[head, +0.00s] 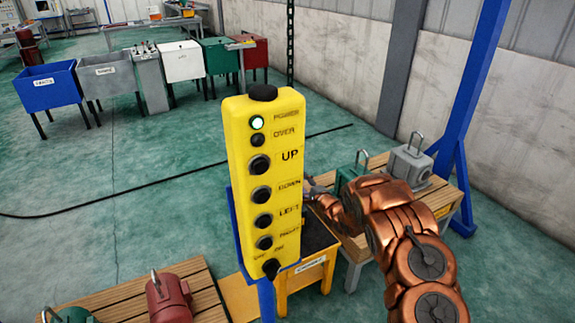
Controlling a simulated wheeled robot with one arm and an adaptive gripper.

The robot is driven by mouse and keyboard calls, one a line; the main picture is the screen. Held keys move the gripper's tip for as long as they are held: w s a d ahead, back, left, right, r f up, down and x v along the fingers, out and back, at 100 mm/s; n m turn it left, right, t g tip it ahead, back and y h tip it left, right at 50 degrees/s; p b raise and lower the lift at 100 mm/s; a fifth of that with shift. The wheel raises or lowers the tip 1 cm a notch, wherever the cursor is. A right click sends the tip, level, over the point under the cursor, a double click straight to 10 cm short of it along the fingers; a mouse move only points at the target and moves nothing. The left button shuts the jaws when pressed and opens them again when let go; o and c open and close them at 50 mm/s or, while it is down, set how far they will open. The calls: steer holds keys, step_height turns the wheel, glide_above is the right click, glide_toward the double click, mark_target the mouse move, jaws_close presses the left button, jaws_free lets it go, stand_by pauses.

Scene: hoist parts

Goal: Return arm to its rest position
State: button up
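My copper-coloured arm (405,240) reaches in from the lower right toward the middle of the head view. Its far end, with my gripper (312,188), is just right of the yellow control pendant (264,180). The gripper is small and partly hidden behind the pendant's edge, so its fingers cannot be made out. The pendant stands upright on a blue post, with a lit green power light and several black buttons labelled UP, DOWN, LEFT and others.
A wooden-topped table (440,196) at right carries a grey part (411,162) and a green part (352,177). Another table (126,308) at lower left carries a red part (168,298). A blue post (470,90) stands at right. Several coloured bins line the back left. Open green floor lies left.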

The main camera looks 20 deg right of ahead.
steer(key=s+d+r+n+g+h, duration=0.3)
steer(key=s+d+r+g+h, duration=0.1)
steer(key=s+r, duration=0.45)
steer(key=s+d+r+n+g+h, duration=0.35)
steer(key=s+r, duration=0.35)
steer(key=s, duration=0.3)
steer(key=s+a+r+n+g+y, duration=0.1)
steer(key=s+a+n+g, duration=0.2)
steer(key=s, duration=1.2)
steer(key=s+a+r+n+g+y, duration=0.1)
steer(key=s+a+n+g, duration=0.3)
steer(key=s+a, duration=0.6)
steer(key=s+a+r+n+g+y, duration=0.1)
steer(key=s+a, duration=0.5)
steer(key=s, duration=1.4)
steer(key=r+n+g, duration=0.1)
steer(key=n+g, duration=0.1)
steer(key=n, duration=0.1)
steer(key=shift+s+a+r+g+y, duration=0.15)
steer(key=shift+s+r+g+y, duration=0.1)
steer(key=shift+g+y, duration=0.1)
